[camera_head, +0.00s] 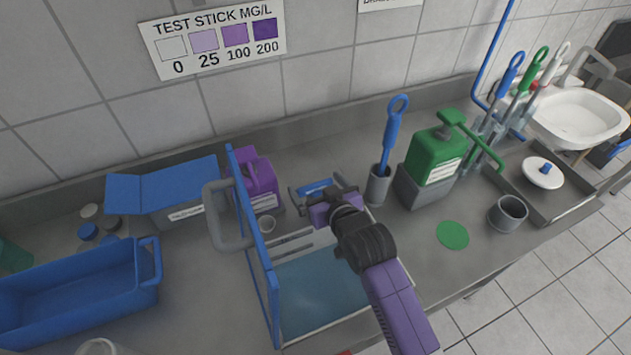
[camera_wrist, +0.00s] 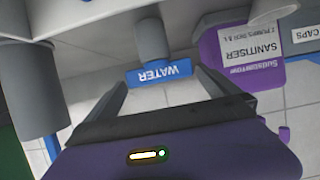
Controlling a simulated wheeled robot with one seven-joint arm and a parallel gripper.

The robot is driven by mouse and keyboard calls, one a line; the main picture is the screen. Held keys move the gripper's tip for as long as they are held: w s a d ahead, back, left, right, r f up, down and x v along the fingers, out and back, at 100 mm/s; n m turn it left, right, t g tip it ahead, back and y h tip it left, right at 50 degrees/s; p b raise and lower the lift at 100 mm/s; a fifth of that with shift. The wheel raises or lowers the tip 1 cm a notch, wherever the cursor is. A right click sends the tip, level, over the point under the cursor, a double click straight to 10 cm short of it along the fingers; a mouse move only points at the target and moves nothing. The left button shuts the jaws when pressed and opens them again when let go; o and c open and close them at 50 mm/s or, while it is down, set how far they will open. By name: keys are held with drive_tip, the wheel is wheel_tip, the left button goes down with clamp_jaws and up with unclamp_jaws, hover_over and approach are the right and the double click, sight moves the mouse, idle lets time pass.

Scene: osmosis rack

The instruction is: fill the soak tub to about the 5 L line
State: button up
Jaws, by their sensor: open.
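My gripper (camera_head: 318,192) is open over the back of a pale-rimmed basin with a blue-grey interior (camera_head: 315,290). A blue tab marked WATER (camera_wrist: 160,73) lies between and just beyond its fingertips in the wrist view; it also shows in the head view (camera_head: 314,187). I cannot tell whether the fingers touch it. A thick grey curved spout (camera_head: 218,222) stands by a tall blue-edged panel (camera_head: 262,270) at the basin's left. An open blue tub (camera_head: 75,292) sits at the far left. No 5 L line is readable, and I cannot tell which vessel is the soak tub.
A purple sanitiser jug (camera_head: 259,182) stands behind the basin. A grey holder with a blue-handled brush (camera_head: 391,135), a green pump jug (camera_head: 435,155) and a grey cup (camera_head: 507,213) stand to the right. A green disc (camera_head: 452,235) lies on the counter.

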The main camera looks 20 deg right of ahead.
drive_tip(key=shift+w+f, duration=0.25)
drive_tip(key=shift+w, duration=0.4)
drive_tip(key=c, duration=1.2)
drive_tip(key=shift+o, duration=0.2)
